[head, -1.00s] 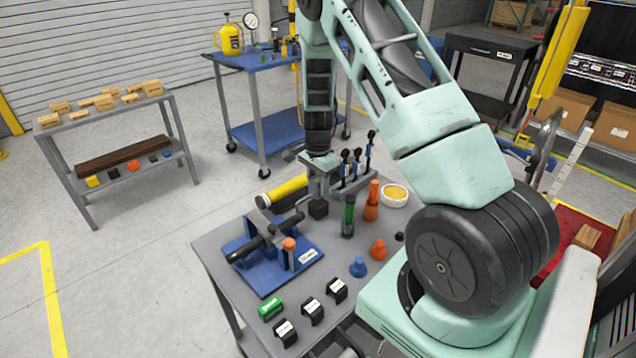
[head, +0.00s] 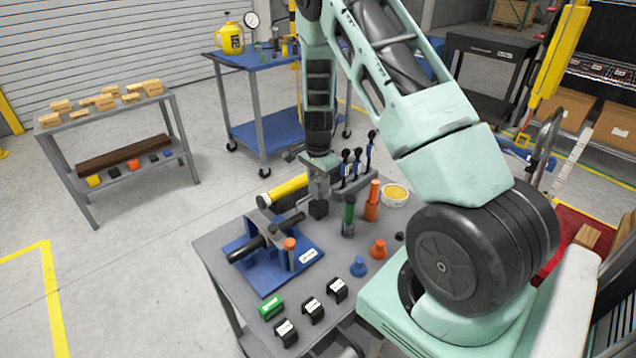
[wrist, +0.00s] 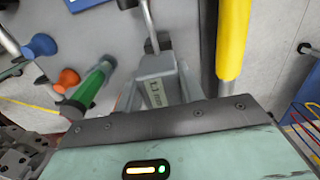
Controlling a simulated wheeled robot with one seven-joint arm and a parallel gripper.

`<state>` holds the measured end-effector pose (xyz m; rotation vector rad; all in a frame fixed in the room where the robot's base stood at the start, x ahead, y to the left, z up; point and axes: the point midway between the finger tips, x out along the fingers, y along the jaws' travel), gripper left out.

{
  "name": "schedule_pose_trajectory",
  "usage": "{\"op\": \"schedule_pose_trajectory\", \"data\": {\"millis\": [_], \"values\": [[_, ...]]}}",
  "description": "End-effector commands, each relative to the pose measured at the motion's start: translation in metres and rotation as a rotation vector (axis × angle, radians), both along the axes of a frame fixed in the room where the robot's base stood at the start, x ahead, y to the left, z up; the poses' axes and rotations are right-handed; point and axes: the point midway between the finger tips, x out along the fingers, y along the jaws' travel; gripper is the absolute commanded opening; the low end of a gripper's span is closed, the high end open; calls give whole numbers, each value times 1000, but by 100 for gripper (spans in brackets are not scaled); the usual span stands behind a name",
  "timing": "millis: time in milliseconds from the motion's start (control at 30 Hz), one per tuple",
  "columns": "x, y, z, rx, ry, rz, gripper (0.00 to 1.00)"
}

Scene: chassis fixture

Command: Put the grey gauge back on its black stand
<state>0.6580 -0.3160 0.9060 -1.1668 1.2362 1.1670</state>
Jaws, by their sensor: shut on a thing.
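The grey gauge (wrist: 156,72), a small box with a lit display and a metal rod at its far end, is between my gripper's fingers in the wrist view. My gripper (head: 319,190) is shut on it and points down over the grey table in the head view. A black block (head: 318,209) shows just below my gripper. I cannot tell whether this is the black stand, or whether the gauge touches it. The arm and gripper hide much of the gauge in the head view.
A yellow cylinder (head: 284,189) lies beside my gripper. A green-topped cylinder (head: 349,214) and an orange one (head: 372,203) stand to the right. A blue fixture (head: 262,275) holding a black tube is nearer left. A rack of black-handled tools (head: 358,163) stands behind.

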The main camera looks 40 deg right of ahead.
Motion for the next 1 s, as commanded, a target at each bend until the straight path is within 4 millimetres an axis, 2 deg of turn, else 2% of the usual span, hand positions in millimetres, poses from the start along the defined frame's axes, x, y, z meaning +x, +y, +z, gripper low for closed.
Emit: {"op": "schedule_pose_trajectory", "data": {"millis": [1000], "values": [[1,0,-21,-1,-2,-1,6]]}}
